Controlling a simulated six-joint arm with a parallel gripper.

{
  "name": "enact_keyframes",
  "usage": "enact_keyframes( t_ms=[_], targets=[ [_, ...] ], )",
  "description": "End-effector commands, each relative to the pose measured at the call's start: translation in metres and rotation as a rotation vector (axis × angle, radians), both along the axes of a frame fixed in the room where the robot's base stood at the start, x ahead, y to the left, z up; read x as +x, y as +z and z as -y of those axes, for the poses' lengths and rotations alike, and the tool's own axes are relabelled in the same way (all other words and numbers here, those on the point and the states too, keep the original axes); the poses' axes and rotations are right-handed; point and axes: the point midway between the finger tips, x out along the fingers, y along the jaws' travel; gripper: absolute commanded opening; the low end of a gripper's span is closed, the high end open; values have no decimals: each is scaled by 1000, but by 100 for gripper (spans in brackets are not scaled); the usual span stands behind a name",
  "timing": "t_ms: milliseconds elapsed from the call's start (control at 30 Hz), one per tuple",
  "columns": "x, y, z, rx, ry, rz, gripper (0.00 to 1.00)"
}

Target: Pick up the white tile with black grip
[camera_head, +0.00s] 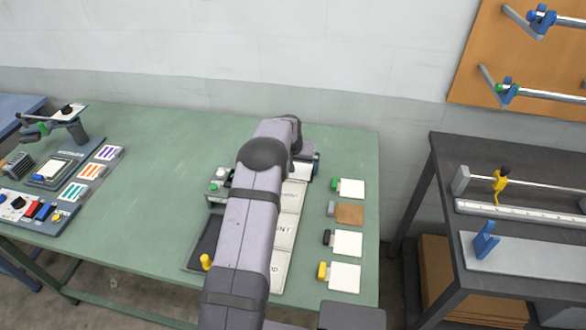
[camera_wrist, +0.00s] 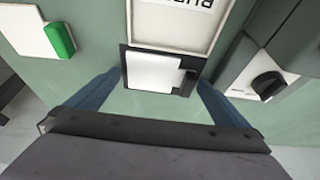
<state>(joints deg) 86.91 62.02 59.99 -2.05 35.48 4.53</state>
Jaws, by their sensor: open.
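A white tile with a black grip (camera_head: 348,243) lies flat on the green table in the head view, third in a column of tiles, its grip on the left. My gripper (camera_wrist: 160,77) is open and empty in the wrist view. Its blue fingers stand on either side of a white plate (camera_wrist: 154,73) in a dark frame. A small dark block touches this plate's right side; I cannot tell if it is a grip. In the head view my gripper is mostly hidden behind my arm, at the press's far end, away from the black-grip tile in the column.
The green-grip tile also shows in the wrist view (camera_wrist: 30,30). A grey unit with a black knob (camera_wrist: 268,84) stands right of my gripper. A dark bench (camera_head: 500,280) stands at right.

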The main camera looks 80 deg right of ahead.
Motion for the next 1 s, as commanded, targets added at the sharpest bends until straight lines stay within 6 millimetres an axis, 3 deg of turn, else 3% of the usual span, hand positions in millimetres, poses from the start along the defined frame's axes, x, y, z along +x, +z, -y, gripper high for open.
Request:
enact_keyframes(
  t_ms=[100,267,300,667,1000],
  targets=[
    [0,0,0,0,0,0,100],
    [0,0,0,1,0,0,64],
    [0,0,0,1,0,0,63],
    [0,5,0,-1,0,0,63],
    [0,52,1,-5,0,0,63]
  ],
)
